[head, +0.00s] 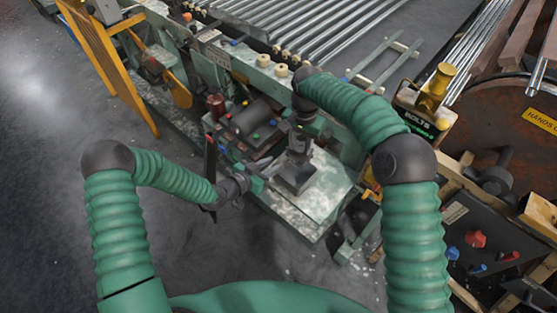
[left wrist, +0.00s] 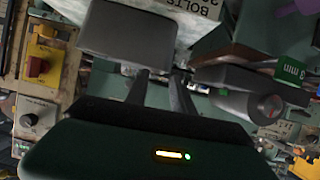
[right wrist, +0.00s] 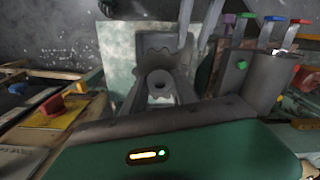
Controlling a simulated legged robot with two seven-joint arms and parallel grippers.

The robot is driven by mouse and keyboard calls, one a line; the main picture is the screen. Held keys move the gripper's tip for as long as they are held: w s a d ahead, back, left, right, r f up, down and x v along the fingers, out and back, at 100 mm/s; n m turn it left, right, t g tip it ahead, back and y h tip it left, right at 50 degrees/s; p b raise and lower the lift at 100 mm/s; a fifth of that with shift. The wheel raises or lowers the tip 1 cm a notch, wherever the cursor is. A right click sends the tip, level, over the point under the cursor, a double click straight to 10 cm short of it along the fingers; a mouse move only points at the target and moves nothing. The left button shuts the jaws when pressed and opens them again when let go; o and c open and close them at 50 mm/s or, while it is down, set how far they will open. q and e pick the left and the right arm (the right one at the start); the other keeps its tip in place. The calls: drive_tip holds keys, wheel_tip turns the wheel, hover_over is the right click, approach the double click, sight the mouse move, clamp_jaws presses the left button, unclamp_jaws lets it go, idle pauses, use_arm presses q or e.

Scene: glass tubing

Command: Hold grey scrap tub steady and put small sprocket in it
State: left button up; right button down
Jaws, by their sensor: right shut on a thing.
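The grey scrap tub (head: 295,178) looks like the dark square shape on the worn pale-green plate in the head view. It looks like the dark grey box (left wrist: 127,32) just beyond my left fingers in the left wrist view. My left gripper (left wrist: 160,78) has its fingers apart, with nothing seen between them; in the head view it is left of the tub. My right gripper (head: 299,150) is over the plate, close above the tub. It is shut on the small sprocket (right wrist: 158,76), a grey ring with a central hole. The tub's inside is not clear.
The pale-green plate (head: 325,185) has bare room to the right.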

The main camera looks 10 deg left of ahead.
sight(281, 158)
use_arm(q)
drive_tip(key=x, duration=0.5)
drive_tip(key=shift+w+a+f, duration=0.1)
drive_tip(key=shift+a+f, duration=0.1)
use_arm(e)
drive_tip(key=shift+a, duration=0.45)
use_arm(q)
drive_tip(key=shift+w+a+f, duration=0.25)
drive_tip(key=shift+w, duration=0.2)
use_arm(e)
drive_tip(key=shift+a, duration=0.7)
use_arm(q)
drive_tip(key=shift+d, duration=0.45)
use_arm(e)
drive_tip(key=shift+d, duration=0.55)
use_arm(q)
drive_tip(key=shift+d, duration=0.2)
drive_tip(key=shift+c, duration=1.4)
use_arm(e)
drive_tip(key=shift+d, duration=0.25)
use_arm(q)
clamp_jaws()
drive_tip(key=shift+a, duration=0.5)
use_arm(e)
drive_tip(key=shift+a, duration=0.55)
use_arm(q)
drive_tip(key=shift+d, duration=0.35)
use_arm(e)
drive_tip(key=shift+d, duration=0.4)
